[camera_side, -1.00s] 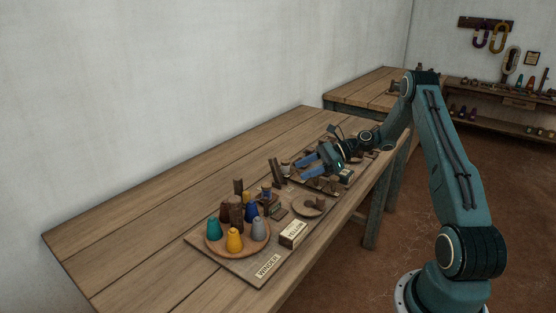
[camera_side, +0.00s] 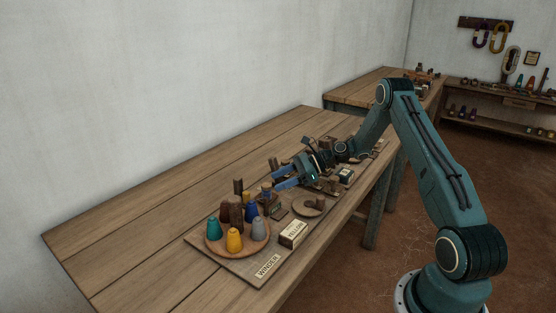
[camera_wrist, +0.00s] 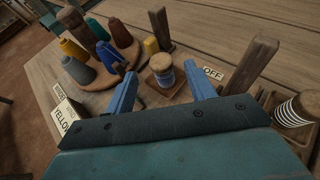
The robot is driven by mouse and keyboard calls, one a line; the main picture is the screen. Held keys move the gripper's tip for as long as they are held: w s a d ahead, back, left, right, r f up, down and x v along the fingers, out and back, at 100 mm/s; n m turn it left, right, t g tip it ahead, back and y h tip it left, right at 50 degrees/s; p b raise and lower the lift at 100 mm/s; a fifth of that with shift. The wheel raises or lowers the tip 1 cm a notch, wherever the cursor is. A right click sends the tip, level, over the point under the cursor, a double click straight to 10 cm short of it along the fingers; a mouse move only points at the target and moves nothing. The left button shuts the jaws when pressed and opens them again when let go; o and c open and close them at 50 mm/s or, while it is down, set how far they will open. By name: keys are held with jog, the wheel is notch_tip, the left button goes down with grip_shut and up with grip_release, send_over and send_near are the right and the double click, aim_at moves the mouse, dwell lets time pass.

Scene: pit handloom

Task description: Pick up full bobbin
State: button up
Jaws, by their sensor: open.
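A bobbin wound with blue thread (camera_wrist: 162,74), with a wooden top, stands upright on a small square wooden block in the wrist view. It also shows in the side view (camera_side: 266,190), just beyond my fingertips and partly hidden. My gripper (camera_side: 277,181) is open, with its two blue fingers pointing at the winder area. In the wrist view, the open fingers (camera_wrist: 160,70) frame the blue bobbin, which appears in the gap but farther off. Nothing is held.
A round tray (camera_side: 211,249) of coloured cones stands beside the bobbin. A box marked YELLOW (camera_side: 293,233) sits at the front. A wooden post (camera_wrist: 250,66) and a striped bobbin (camera_wrist: 296,112) in a tray stand at the wrist view's right. An OFF label (camera_wrist: 213,73) lies near the bobbin.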

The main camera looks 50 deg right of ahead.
aim_at(268, 184)
jog(key=shift+w+a, duration=0.1)
jog(key=shift+w, duration=0.05)
jog(key=shift+x, duration=2.5)
jog(key=shift+f, duration=0.1)
jog(key=c, duration=1.1)
notch_tip(268, 184, up, 20)
jog(key=shift+r, duration=0.1)
